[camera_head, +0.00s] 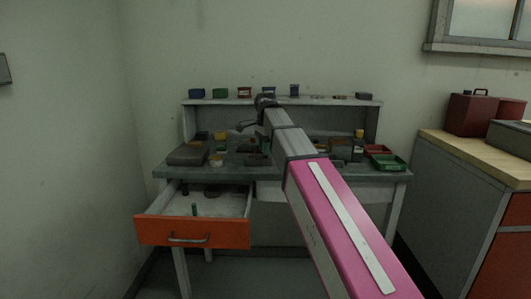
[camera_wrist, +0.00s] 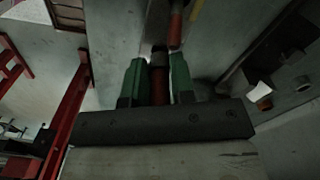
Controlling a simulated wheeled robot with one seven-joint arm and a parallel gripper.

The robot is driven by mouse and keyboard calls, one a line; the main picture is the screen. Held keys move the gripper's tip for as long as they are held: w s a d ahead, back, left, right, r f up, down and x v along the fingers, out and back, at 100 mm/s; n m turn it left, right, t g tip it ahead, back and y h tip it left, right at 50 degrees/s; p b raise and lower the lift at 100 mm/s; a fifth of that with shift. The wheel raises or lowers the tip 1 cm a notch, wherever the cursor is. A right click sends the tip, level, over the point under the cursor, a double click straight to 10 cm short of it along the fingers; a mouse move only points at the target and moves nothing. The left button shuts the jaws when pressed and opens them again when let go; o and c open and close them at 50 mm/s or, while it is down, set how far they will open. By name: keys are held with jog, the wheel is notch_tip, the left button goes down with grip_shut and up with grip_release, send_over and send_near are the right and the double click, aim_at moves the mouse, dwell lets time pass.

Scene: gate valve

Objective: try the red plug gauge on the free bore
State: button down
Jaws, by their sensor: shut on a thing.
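In the wrist view my gripper (camera_wrist: 157,76) has two green fingers closed on a reddish rod with a dark end, which looks like the red plug gauge (camera_wrist: 159,88). The dark end points away from the gripper. Beyond it, near the top edge, is another dark and red rod-like piece (camera_wrist: 175,28), apart from the fingers as far as I can tell. In the head view my arm reaches over the workbench (camera_head: 172,172), and its wrist hides the middle of the bench. I cannot make out the free bore or the gate valve in either view.
An orange-fronted drawer (camera_head: 192,233) stands open at the bench's left, with a small green piece (camera_head: 194,209) inside. Several small boxes line the back shelf (camera_head: 325,101). A green tray (camera_head: 386,162) sits at the bench's right. A cabinet (camera_head: 450,200) stands right of the bench.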

jog(key=shift+r, duration=2.25)
